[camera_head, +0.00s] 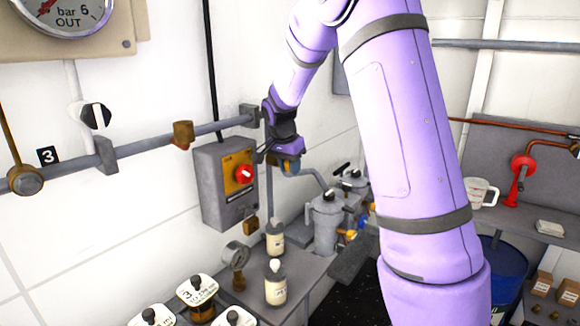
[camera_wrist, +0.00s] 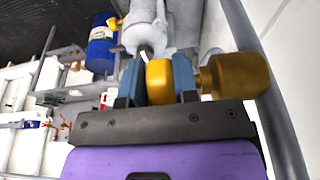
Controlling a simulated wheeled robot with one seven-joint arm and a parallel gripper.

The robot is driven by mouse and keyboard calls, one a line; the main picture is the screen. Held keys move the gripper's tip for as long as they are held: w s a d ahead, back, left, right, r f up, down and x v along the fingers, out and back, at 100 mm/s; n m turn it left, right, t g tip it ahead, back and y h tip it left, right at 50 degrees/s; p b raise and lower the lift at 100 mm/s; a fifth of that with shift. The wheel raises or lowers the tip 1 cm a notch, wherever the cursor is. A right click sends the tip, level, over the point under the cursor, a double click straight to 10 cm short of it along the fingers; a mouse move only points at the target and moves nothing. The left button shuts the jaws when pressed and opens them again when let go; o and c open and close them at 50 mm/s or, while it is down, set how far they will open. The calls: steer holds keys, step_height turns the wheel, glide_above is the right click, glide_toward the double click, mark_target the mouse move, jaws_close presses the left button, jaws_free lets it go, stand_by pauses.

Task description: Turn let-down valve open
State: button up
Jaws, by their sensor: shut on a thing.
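My gripper (camera_head: 280,158) is at the grey pipework beside the switch box, in front of the white wall. In the wrist view its blue fingers (camera_wrist: 158,72) are shut on a yellow-brass round knob (camera_wrist: 159,88), which I take for the let-down valve's handle. A larger brass body (camera_wrist: 232,76) sits just right of the fingers, and a pale grey pipe or body (camera_wrist: 145,30) lies beyond the knob. In the head view the brass piece (camera_head: 291,168) at the fingers is mostly hidden by my gripper. How far the valve is turned cannot be told.
A grey switch box (camera_head: 225,185) with a red knob (camera_head: 244,175) is close left of my gripper. Below stand a grey canister (camera_head: 327,222), white-labelled bottles (camera_head: 275,286) and a small gauge (camera_head: 236,254). A blue drum (camera_head: 503,268) stands at right; my arm hides the middle.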

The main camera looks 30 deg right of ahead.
steer(key=o, duration=0.9)
steer(key=v, duration=1.1)
